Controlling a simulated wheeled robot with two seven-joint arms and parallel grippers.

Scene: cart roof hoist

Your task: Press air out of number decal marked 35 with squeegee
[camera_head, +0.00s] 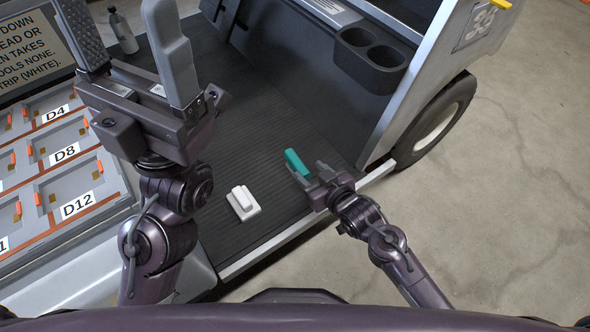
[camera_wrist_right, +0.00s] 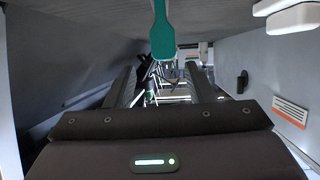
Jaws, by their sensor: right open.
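A number decal (camera_head: 481,24) sits on the cart's light side panel at the upper right in the head view; its digits look rotated and are hard to read. A teal tool (camera_head: 297,163), possibly the squeegee, lies on the dark ribbed floor beside my right gripper (camera_head: 314,174). In the right wrist view the teal tool (camera_wrist_right: 162,38) is just beyond and between the open fingers (camera_wrist_right: 162,88), and contact cannot be seen. My left gripper (camera_head: 128,42) is open and empty at the upper left, well away from the teal tool.
A white block (camera_head: 242,202) lies on the ribbed floor (camera_head: 270,110). Labelled bins (camera_head: 75,160) line the left. Cup holders (camera_head: 368,47), a wheel (camera_head: 435,122) and a silver frame post stand right. A yellow piece (camera_head: 500,4) is above the decal.

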